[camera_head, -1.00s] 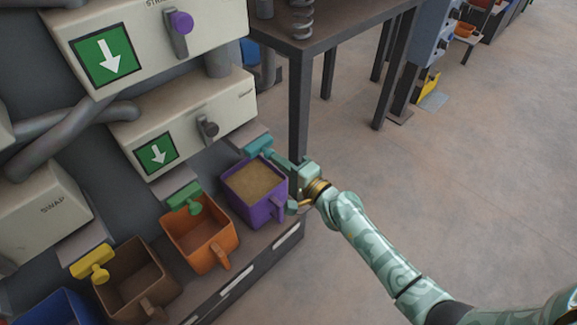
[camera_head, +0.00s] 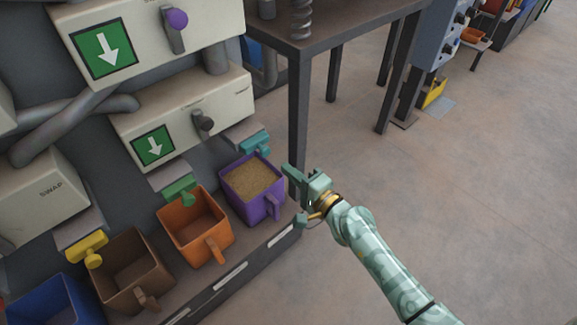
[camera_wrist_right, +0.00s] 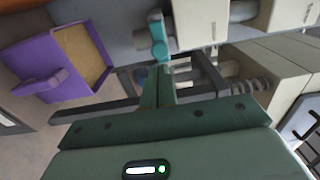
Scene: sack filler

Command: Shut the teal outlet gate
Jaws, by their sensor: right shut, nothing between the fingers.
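The teal outlet gate (camera_head: 255,142) sits on a grey chute just behind the purple bin (camera_head: 262,206), which is filled with tan grain (camera_head: 251,179). The gate also shows in the right wrist view (camera_wrist_right: 158,38), at the top middle, ahead of the fingers. My right gripper (camera_head: 287,172) is shut and empty. It hangs to the right of the purple bin, apart from the gate with a visible gap. Its closed fingers also show in the right wrist view (camera_wrist_right: 160,88). My left gripper is out of view.
A green gate (camera_head: 180,190) stands over an orange bin (camera_head: 196,232), and a yellow gate (camera_head: 87,247) over a brown bin (camera_head: 128,275). A blue bin (camera_head: 50,303) is at bottom left. A dark table leg (camera_head: 299,120) stands behind my gripper. Open floor lies to the right.

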